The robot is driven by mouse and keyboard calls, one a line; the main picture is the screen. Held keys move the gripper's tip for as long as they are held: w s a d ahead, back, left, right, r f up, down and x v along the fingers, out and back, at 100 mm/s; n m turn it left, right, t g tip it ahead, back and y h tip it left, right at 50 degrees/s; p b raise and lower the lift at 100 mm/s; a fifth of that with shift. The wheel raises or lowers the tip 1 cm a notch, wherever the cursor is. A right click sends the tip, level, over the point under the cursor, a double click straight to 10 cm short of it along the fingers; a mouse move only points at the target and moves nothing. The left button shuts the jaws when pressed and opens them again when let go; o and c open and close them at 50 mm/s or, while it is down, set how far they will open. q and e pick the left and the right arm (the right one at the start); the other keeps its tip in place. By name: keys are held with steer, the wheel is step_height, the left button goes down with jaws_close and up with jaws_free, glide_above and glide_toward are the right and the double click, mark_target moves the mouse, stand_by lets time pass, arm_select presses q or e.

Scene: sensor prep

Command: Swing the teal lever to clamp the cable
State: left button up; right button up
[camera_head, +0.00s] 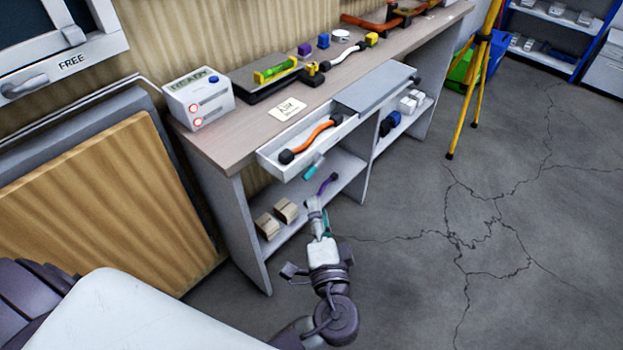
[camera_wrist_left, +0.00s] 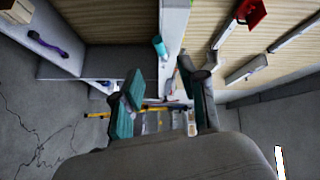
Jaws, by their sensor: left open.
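The teal lever (camera_head: 314,167) sticks out from the front of the open white drawer (camera_head: 272,160), near its right end. In the left wrist view the lever (camera_wrist_left: 159,46) shows as a short teal cylinder against the pale drawer front, beyond the fingers. An orange cable (camera_head: 312,138) with black ends lies in the drawer. My left gripper (camera_head: 321,212) is below and in front of the lever, apart from it. In the left wrist view its teal-padded fingers (camera_wrist_left: 168,88) are spread with nothing between them. My right gripper is not in view.
A purple cable (camera_head: 328,183) and small boxes (camera_head: 286,210) lie on the lower shelf. The bench top (camera_head: 222,144) holds a READY box (camera_head: 198,98) and a dark device (camera_head: 268,80). A yellow tripod (camera_head: 467,100) stands at the right. The cracked floor in front is clear.

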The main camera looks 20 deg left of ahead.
mark_target(310, 177)
arm_select(q)
steer(key=p+x, duration=0.1)
steer(key=x, duration=0.8)
steer(key=shift+a, duration=0.15)
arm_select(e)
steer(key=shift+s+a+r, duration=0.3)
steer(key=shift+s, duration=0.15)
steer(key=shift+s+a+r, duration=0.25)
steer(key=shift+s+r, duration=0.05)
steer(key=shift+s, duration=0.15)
